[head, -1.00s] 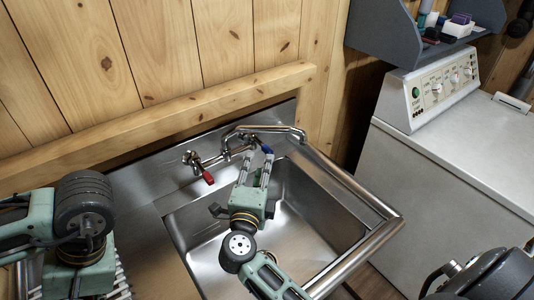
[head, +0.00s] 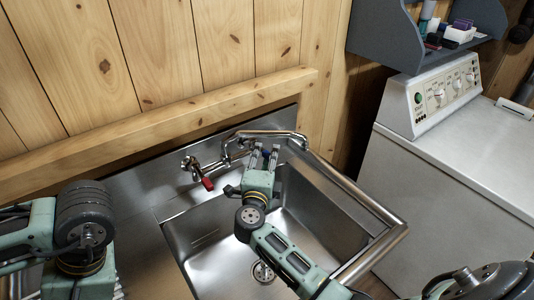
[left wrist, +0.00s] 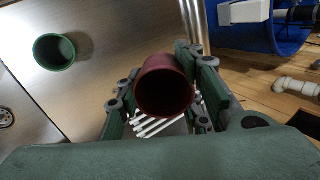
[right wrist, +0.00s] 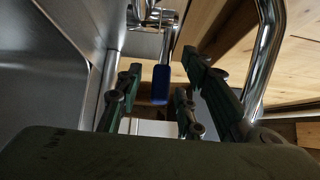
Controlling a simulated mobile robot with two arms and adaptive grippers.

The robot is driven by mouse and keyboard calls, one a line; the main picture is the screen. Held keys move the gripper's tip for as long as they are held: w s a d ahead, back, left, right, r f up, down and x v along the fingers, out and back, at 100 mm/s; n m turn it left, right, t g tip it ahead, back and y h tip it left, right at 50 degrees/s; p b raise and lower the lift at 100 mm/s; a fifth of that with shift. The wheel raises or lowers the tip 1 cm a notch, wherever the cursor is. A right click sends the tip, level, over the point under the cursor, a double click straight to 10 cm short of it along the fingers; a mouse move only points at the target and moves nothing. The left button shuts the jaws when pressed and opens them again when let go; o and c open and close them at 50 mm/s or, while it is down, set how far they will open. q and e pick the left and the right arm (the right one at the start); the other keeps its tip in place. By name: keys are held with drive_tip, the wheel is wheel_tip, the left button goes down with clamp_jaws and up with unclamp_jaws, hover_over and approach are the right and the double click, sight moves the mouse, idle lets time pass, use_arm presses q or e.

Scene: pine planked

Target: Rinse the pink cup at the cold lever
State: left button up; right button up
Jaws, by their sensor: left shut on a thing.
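The pink cup (left wrist: 165,90), dark reddish in this light, is between the fingers of my left gripper (left wrist: 160,75), shut on it. Its open mouth faces the left wrist camera. In the head view my left arm hides the cup. The blue cold lever (right wrist: 161,85) stands between the spread fingers of my right gripper (right wrist: 166,88), apart from the left finger; contact on the right is unclear. In the head view my right gripper (head: 265,156) is at the tap (head: 270,134) and hides the blue lever. No water stream is visible.
The steel sink basin (head: 205,240) lies below my right arm. A red lever (head: 208,183) is left of my right gripper. A green cup (left wrist: 54,51) stands on the steel drainboard beside a white rack (left wrist: 165,125). A rail (head: 370,255) edges the sink; a white machine (head: 450,160) stands right.

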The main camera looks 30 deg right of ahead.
drive_tip(key=shift+w+d, duration=0.45)
drive_tip(key=shift+w, duration=0.05)
drive_tip(key=shift+c, duration=0.6)
clamp_jaws()
